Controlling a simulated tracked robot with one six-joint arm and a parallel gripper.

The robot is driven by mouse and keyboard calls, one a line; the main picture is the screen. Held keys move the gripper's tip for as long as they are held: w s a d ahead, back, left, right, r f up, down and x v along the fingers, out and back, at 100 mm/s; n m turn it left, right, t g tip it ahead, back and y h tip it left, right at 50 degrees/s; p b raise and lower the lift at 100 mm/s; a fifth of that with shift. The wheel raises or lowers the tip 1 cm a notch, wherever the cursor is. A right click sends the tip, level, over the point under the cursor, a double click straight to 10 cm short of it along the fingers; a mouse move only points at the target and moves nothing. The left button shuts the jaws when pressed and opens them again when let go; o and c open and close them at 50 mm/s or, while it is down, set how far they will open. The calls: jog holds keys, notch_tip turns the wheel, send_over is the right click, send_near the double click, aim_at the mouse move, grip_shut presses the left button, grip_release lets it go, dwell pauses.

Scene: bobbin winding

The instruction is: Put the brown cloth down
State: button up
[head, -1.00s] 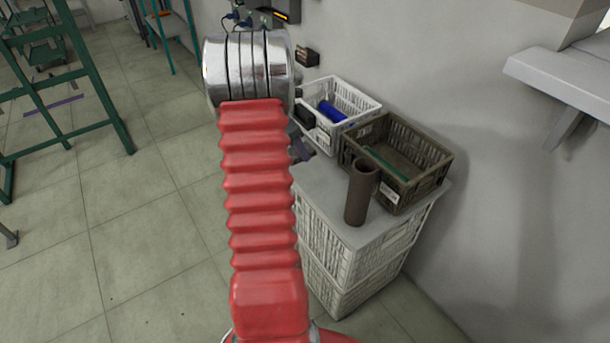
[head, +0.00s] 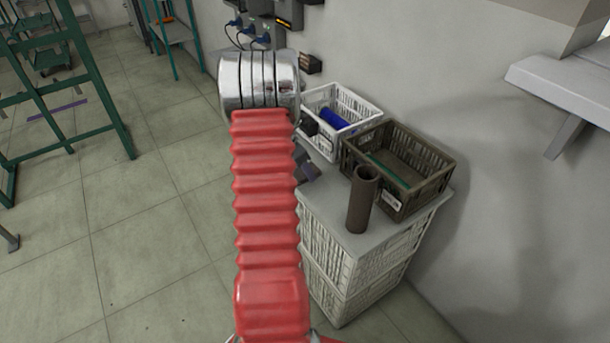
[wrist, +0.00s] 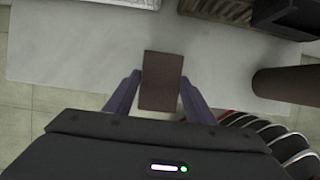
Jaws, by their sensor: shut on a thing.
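In the wrist view the brown cloth (wrist: 161,82) shows as a small dark brown rectangle between the two purple fingers of my gripper (wrist: 160,92). My gripper is shut on it and holds it over the pale top of a stand (wrist: 60,52). I cannot tell how high above the top it is. In the head view my arm hides most of the gripper, and only a bit of a purple finger (head: 309,171) shows beside the stand's top (head: 338,222). The cloth is hidden there.
A brown upright tube (head: 361,203) stands on the stand's top, near a dark brown crate (head: 442,172) holding a green item. A white crate (head: 370,106) with a blue item (head: 334,118) is behind. The tube also shows at right in the wrist view (wrist: 290,84).

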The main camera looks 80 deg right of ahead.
jog(key=shift+f, duration=1.85)
jog(key=shift+f, duration=0.35)
jog(key=o, duration=0.9)
jog(key=shift+a+f, duration=0.1)
jog(key=shift+c, duration=0.2)
jog(key=shift+o, duration=0.4)
jog(key=shift+r, duration=0.35)
jog(key=v, duration=1.2)
jog(key=shift+r, duration=0.1)
